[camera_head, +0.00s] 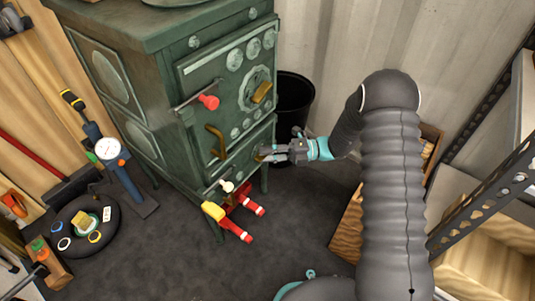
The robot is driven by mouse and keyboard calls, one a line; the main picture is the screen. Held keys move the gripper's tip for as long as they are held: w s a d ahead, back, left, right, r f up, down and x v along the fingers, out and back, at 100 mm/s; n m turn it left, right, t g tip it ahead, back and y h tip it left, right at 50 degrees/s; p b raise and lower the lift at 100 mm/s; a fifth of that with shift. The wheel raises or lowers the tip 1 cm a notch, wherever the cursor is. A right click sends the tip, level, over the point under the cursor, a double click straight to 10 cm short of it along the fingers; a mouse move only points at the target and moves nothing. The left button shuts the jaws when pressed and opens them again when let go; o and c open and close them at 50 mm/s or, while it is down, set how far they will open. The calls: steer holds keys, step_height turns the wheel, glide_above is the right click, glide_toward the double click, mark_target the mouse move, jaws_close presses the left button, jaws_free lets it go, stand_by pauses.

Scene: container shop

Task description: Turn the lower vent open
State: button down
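A green stove (165,90) stands at the left centre. Its upper door carries a round vent (247,100) with a brass tab (261,92) on it. The lower vent is not clearly visible; my gripper covers part of the lower front. My gripper (264,152) reaches in from the right, its fingertips against or very close to the lower right of the stove's front. A small brassy bit shows at the fingertips. I cannot tell whether the fingers are open or closed on it.
A red knob (208,102) on a rod and a brass handle (215,142) stick out from the stove front. A black bin (293,100) stands behind my gripper. A wooden crate (348,225) and metal shelf (490,195) are right.

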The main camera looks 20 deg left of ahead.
steer(key=shift+r+p, duration=0.15)
steer(key=shift+p, duration=0.25)
steer(key=shift+r+n+h+p, duration=0.15)
steer(key=shift+n+h+p, duration=0.3)
steer(key=shift+p, duration=0.2)
steer(key=shift+r+n+t+h+p, duration=0.1)
steer(key=shift+n+t+h+p, duration=0.65)
steer(key=shift+p, duration=0.4)
steer(key=shift+s+n+t+h+p, duration=0.15)
steer(key=shift+n+t+h+p, duration=0.85)
steer(key=shift+n+t+h, duration=0.35)
steer(key=c, duration=1.2)
jaws_free()
steer(key=shift+c, duration=0.2)
